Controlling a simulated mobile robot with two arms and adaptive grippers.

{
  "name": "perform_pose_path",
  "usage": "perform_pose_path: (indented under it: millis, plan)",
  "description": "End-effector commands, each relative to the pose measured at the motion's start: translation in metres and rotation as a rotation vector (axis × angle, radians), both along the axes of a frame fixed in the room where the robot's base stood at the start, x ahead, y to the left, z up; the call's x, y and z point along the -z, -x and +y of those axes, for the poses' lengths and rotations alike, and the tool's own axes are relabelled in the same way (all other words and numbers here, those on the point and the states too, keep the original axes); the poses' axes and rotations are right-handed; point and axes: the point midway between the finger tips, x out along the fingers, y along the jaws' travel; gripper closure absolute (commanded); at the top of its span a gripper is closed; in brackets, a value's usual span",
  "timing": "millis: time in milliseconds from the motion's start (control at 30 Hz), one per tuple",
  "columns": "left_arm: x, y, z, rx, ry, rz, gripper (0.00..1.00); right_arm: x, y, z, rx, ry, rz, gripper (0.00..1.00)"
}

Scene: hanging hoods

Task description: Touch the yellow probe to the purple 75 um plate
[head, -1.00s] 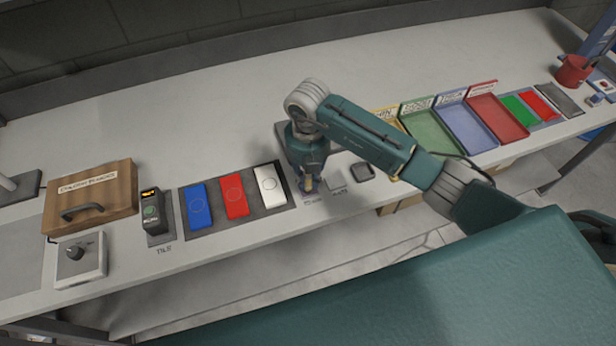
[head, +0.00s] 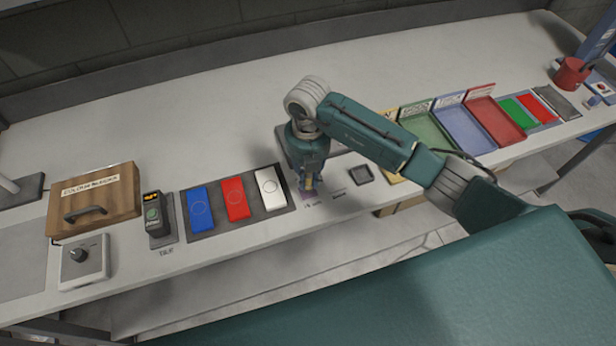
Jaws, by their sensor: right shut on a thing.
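My right gripper (head: 310,188) points down near the bench's front edge, at the right of the row of coloured blocks. It is shut on a small yellowish piece (head: 317,181), which looks like the yellow probe and is mostly hidden by the fingers. A patch of the purple plate (head: 312,196) shows just under the fingertips, above a small printed label. Whether the probe tip touches the plate or hangs just above it, I cannot tell. My left gripper is not in view.
A dark pad (head: 361,174) lies to the right. A mat with blue (head: 200,207), red (head: 236,197) and white blocks (head: 270,187) lies left, beside a handheld meter (head: 153,214) and wooden box (head: 94,199). Coloured trays (head: 462,128) stand right. The bench's back is clear.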

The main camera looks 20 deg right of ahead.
Motion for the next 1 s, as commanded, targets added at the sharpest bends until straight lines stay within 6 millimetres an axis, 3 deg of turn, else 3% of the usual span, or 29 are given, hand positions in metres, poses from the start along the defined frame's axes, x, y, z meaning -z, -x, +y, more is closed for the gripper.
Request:
perform_pose_path:
  millis: [533, 1000]
  plan:
    - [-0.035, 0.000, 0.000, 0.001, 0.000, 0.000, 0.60, -0.048, -0.001, 0.001, -0.001, -0.002, -0.003, 1.00]
    - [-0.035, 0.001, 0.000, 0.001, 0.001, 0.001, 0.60, -0.049, 0.000, 0.000, 0.000, -0.002, -0.001, 1.00]
